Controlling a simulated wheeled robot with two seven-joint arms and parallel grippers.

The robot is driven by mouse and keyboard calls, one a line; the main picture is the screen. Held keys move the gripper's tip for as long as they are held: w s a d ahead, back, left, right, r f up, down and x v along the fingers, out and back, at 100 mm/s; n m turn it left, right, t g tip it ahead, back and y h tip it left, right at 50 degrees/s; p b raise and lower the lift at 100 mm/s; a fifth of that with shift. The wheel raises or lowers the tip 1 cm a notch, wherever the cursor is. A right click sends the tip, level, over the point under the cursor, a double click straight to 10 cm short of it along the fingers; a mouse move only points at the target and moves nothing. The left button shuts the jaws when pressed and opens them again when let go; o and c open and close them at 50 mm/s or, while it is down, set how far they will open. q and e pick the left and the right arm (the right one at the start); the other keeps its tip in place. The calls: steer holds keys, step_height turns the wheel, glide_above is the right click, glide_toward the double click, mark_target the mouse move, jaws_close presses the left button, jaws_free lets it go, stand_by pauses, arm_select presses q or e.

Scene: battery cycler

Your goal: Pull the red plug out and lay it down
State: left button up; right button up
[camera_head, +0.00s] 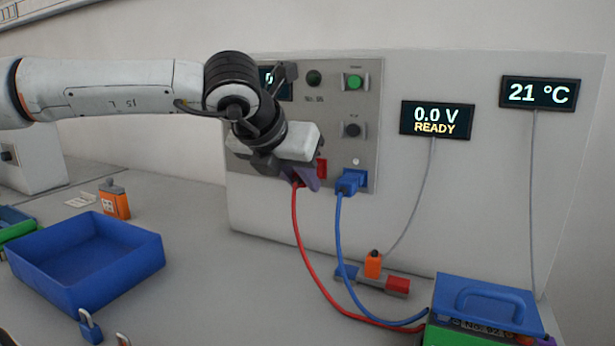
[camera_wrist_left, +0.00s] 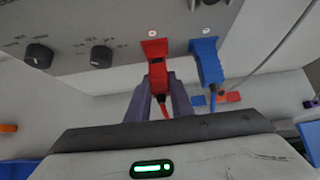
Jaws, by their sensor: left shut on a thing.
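The red plug (camera_wrist_left: 158,72) sits at the red socket (camera_wrist_left: 153,46) on the grey cycler panel (camera_head: 335,112), with no clear gap between them in the left wrist view. My left gripper (camera_head: 307,179) is at the panel, its purple fingers shut on the red plug from both sides. In the head view the gripper hides most of the plug; the red socket (camera_head: 321,168) shows beside it. The red cable (camera_head: 305,249) hangs from the plug down to the bench. My right gripper is not in view.
The blue plug (camera_head: 348,183) with its blue cable (camera_head: 340,232) is close to the right of the red one. A blue tray (camera_head: 88,255) stands empty at left, near an orange bottle-like object (camera_head: 115,203). A blue-lidded box (camera_head: 487,300) stands at right.

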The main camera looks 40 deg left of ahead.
arm_select(q)
steer(key=s+b, duration=0.1)
steer(key=s, duration=0.1)
steer(key=s+d+b, duration=0.1)
steer(key=s, duration=0.1)
steer(key=shift+s+d+b, duration=0.2)
steer(key=shift+s+b, duration=0.1)
steer(key=shift+s, duration=0.05)
stand_by(0.6)
stand_by(0.7)
